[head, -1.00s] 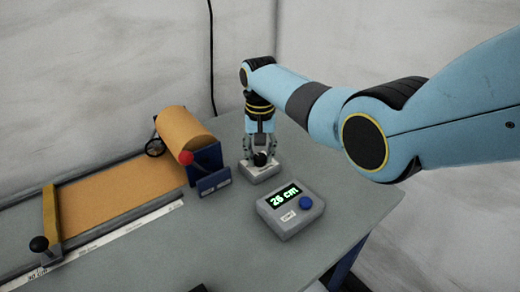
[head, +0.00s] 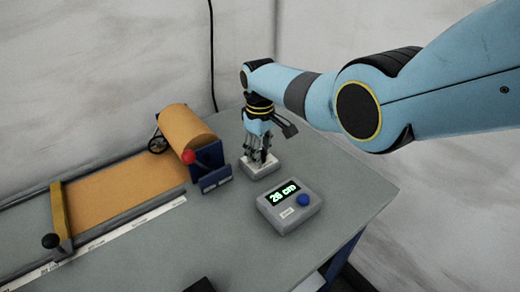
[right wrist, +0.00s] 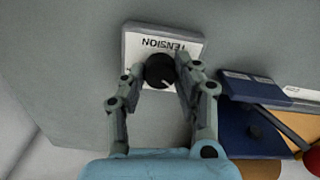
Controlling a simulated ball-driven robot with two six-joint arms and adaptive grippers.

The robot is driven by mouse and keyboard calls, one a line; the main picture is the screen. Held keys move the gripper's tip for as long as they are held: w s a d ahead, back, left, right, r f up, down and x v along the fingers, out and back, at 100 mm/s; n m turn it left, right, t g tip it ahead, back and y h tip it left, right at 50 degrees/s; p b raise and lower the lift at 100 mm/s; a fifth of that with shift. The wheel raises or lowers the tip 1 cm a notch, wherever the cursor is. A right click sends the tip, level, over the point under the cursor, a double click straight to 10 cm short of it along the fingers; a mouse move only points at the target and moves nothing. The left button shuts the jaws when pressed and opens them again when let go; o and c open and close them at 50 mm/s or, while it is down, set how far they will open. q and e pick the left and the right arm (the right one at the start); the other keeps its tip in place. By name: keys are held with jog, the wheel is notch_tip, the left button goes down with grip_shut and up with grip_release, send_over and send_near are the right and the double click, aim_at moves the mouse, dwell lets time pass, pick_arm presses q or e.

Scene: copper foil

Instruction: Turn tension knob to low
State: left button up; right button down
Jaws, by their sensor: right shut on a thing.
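The tension box (head: 262,172) is a small pale grey block on the bench, right of the copper roll. In the right wrist view its face, lettered TENSION (right wrist: 164,43), appears upside down. The black tension knob (right wrist: 158,70) has a light pointer line aimed toward the lower right of that view. My right gripper (head: 260,160) points down over the box and is shut on the knob. In the right wrist view its fingers (right wrist: 160,76) stand on either side of the knob. The low mark cannot be made out. My left gripper is not in view.
A grey box (head: 282,219) with a display reading 26 cm and a blue button (head: 303,200) stands in front. The copper roll (head: 184,128), its blue stand (head: 208,165) and a red-knobbed lever (head: 188,157) are to the left. The bench's right part is clear.

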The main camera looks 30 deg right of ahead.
jog(key=shift+n, duration=0.4)
jog(key=c, duration=1)
grip_release()
jog(key=shift+o, duration=0.2)
notch_tip(320, 180, up, 12)
